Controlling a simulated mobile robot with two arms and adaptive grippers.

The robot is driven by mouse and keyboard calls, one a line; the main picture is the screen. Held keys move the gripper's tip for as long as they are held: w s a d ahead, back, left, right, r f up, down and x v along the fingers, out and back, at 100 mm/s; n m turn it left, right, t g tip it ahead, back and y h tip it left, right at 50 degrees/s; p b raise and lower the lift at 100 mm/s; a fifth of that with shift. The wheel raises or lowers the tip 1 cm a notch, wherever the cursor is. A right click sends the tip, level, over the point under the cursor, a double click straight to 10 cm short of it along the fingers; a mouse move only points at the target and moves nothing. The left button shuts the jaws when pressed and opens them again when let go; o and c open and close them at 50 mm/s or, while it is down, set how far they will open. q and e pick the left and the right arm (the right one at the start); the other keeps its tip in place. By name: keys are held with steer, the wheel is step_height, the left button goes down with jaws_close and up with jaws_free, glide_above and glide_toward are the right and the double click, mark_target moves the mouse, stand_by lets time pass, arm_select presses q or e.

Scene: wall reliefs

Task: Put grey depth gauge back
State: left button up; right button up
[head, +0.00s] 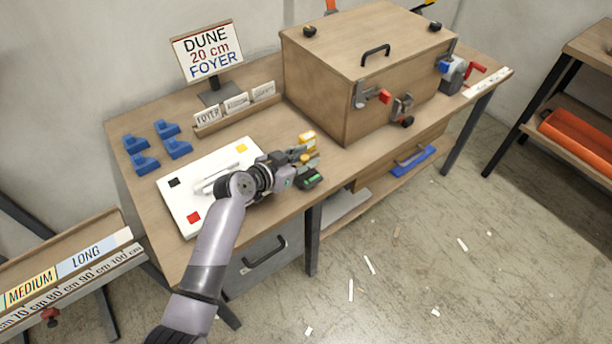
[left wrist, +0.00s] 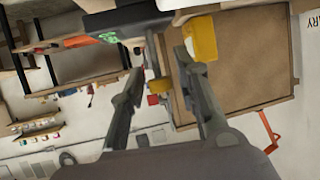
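I cannot single out the grey depth gauge with certainty. My left gripper (head: 302,156) is over the front edge of the workbench (head: 262,218), right of the white board (head: 188,222). A yellow-and-white block (head: 307,138) is beside the fingertips and also shows in the left wrist view (left wrist: 202,38). A black device with a green display (head: 309,179) is on the near side of the gripper. A pale elongated object (head: 212,180) lies on the white board, partly behind my arm.
A large wooden box (head: 318,92) with clamps stands right of the gripper. Several blue blocks (head: 145,163) sit at the left. A card rack (head: 236,116) and a sign reading DUNE 20 cm FOYER (head: 207,50) are at the back. Scraps lie on the floor.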

arm_select(q)
jaws_close()
stand_by(0.4)
